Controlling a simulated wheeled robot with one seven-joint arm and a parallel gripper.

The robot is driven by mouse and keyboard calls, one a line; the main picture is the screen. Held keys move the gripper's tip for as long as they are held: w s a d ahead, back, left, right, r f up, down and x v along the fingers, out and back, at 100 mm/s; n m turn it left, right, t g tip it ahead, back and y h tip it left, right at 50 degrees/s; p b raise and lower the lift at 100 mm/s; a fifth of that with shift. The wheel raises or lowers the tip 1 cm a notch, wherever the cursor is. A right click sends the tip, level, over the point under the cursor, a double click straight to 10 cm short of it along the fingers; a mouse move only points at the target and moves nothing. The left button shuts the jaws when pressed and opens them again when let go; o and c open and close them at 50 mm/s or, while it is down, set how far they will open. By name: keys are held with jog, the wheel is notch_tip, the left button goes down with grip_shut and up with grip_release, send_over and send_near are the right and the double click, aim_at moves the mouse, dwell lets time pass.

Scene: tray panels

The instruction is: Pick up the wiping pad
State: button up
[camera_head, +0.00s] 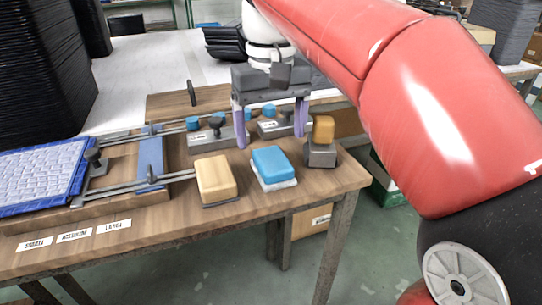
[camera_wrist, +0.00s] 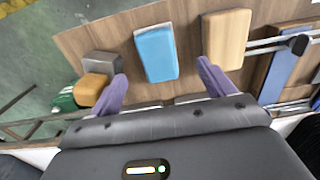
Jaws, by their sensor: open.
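The wiping pad (camera_head: 273,164) appears to be the blue block with a white underside, lying flat near the table's front edge. In the wrist view the blue pad (camera_wrist: 156,53) lies between the lines of my two fingers, beyond their tips. My gripper (camera_head: 270,139) has its purple fingers spread wide and pointing down, with nothing between them. It hangs above the table, just behind the pad in the head view, and looks apart from it. The wrist view also shows my open gripper (camera_wrist: 161,70).
A tan block on a dark base (camera_head: 216,179) lies left of the pad. A grey block with a small orange-tan block (camera_head: 322,130) stands to the right. A blue-edged panel (camera_head: 45,172) with rods and clamps fills the left. Black trays (camera_head: 45,65) are stacked behind.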

aim_at(272, 158)
jog(key=f, duration=0.2)
jog(key=f+b, duration=0.1)
jog(key=f, duration=0.4)
jog(key=shift+w+d, duration=0.1)
jog(key=shift+w, duration=0.15)
jog(key=shift+c, duration=0.4)
jog(key=c, duration=1)
notch_tip(272, 158, up, 10)
jog(key=shift+p, duration=1.05)
